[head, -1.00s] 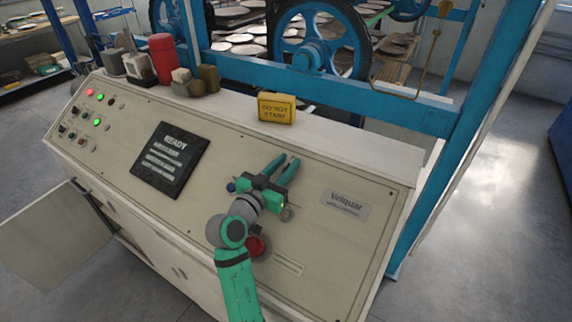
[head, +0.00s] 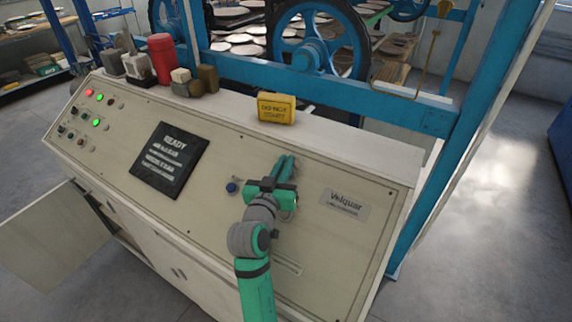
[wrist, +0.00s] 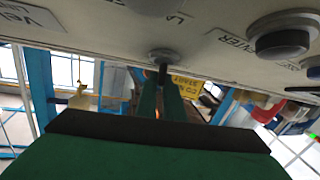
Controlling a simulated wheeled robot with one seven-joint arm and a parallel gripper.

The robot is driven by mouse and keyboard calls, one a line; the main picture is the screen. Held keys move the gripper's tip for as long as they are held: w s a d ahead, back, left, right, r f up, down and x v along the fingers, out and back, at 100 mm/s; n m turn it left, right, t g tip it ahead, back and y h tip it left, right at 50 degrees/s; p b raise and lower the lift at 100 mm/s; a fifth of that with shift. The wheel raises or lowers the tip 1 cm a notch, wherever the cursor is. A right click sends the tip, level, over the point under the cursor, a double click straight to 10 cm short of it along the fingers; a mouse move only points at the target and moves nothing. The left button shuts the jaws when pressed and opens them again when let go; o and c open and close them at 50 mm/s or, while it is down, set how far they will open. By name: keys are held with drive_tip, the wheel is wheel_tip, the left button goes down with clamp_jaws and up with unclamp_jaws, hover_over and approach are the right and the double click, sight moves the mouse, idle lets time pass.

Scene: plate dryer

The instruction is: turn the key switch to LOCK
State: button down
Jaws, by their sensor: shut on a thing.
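In the wrist view, the round metal key switch (wrist: 163,54) sits on the pale panel, just past my fingertips. My gripper (wrist: 161,82) has its two green fingers close together on the small dark key (wrist: 162,70) that sticks out of the switch. In the head view, my gripper (head: 286,163) is over the right part of the sloping panel (head: 225,165), left of the Velquar plate (head: 345,204). It hides the key switch there. The key's angle and the position marks cannot be read.
A blue button (head: 232,187) is just left of my gripper in the head view. A dark screen (head: 168,160) reading READY is farther left. A yellow DO NOT START sign (head: 276,108) stands on the ledge behind, beside a blue machine frame (head: 340,96).

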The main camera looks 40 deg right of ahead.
drive_tip(key=n+t+y, duration=0.2)
drive_tip(key=n+y, duration=0.1)
drive_tip(key=n+t+y, duration=0.1)
drive_tip(key=n+y, duration=0.1)
drive_tip(key=n, duration=0.2)
drive_tip(key=shift+w+t+y, duration=0.1)
drive_tip(key=shift+t+y, duration=0.3)
drive_tip(key=shift+a+f+n+t+y, duration=0.1)
drive_tip(key=shift+n+t+y, duration=0.05)
drive_tip(key=shift+n+y, duration=0.85)
drive_tip(key=shift+a+n+t+y, duration=0.1)
drive_tip(key=shift+n+t+y, duration=0.05)
drive_tip(key=shift+n+y, duration=0.8)
drive_tip(key=shift+w, duration=0.1)
drive_tip(key=c, duration=1.9)
unclamp_jaws()
drive_tip(key=shift+o, duration=0.2)
drive_tip(key=v, duration=1.1)
